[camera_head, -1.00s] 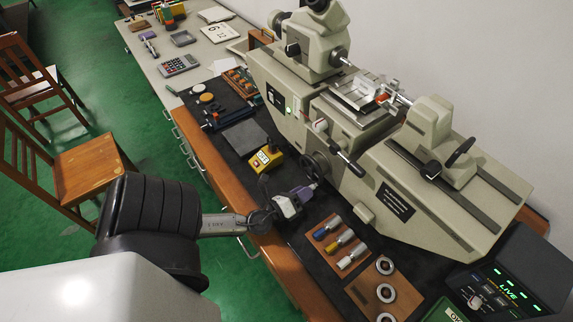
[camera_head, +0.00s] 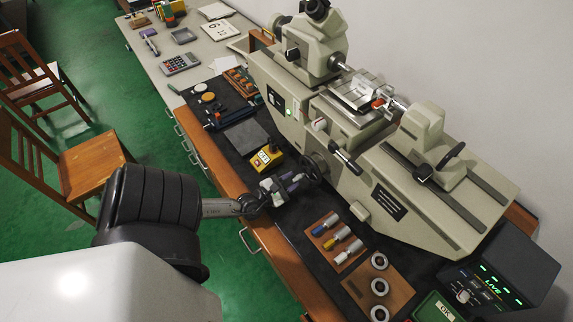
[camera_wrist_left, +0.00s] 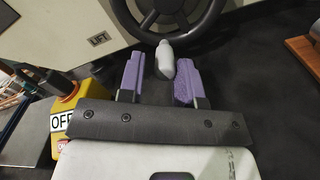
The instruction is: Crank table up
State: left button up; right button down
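The dark handwheel (camera_head: 312,168) sits low on the front of the beige measuring machine (camera_head: 370,165). It also fills the top of the left wrist view (camera_wrist_left: 208,22), with a grey crank handle (camera_wrist_left: 165,62) pointing toward me. My left gripper (camera_head: 291,182) is beside the wheel. In the left wrist view its two purple fingers (camera_wrist_left: 160,78) are apart, one on each side of the handle's tip, with visible gaps. The machine's work table (camera_head: 352,108) carries metal fixtures between the two spindles. My right gripper is not in view.
A yellow control box (camera_head: 265,158) with an OFF label stands just left of the gripper. A wooden board with coloured-handled tools (camera_head: 338,240) and a board with several rings (camera_head: 379,287) lie to the right. A display unit (camera_head: 500,280) reads LIVE.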

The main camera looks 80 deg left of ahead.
pick_arm(q)
jog(key=m+p, duration=0.1)
jog(key=a+r+m+p, duration=0.1)
jog(key=m, duration=0.1)
jog(key=r+m+p, duration=0.1)
jog(key=m, duration=0.1)
jog(key=shift+s+a+r+p, duration=0.15)
jog(key=shift+s+a+p, duration=0.15)
jog(key=shift+s, duration=0.05)
jog(key=s+m+p, duration=0.1)
jog(key=s+r+m+p, duration=0.1)
jog(key=m, duration=0.1)
jog(key=s+d+m+p, duration=0.1)
jog(key=s+m+p, duration=0.1)
jog(key=shift+r, duration=0.2)
jog(key=shift+v, duration=2.2)
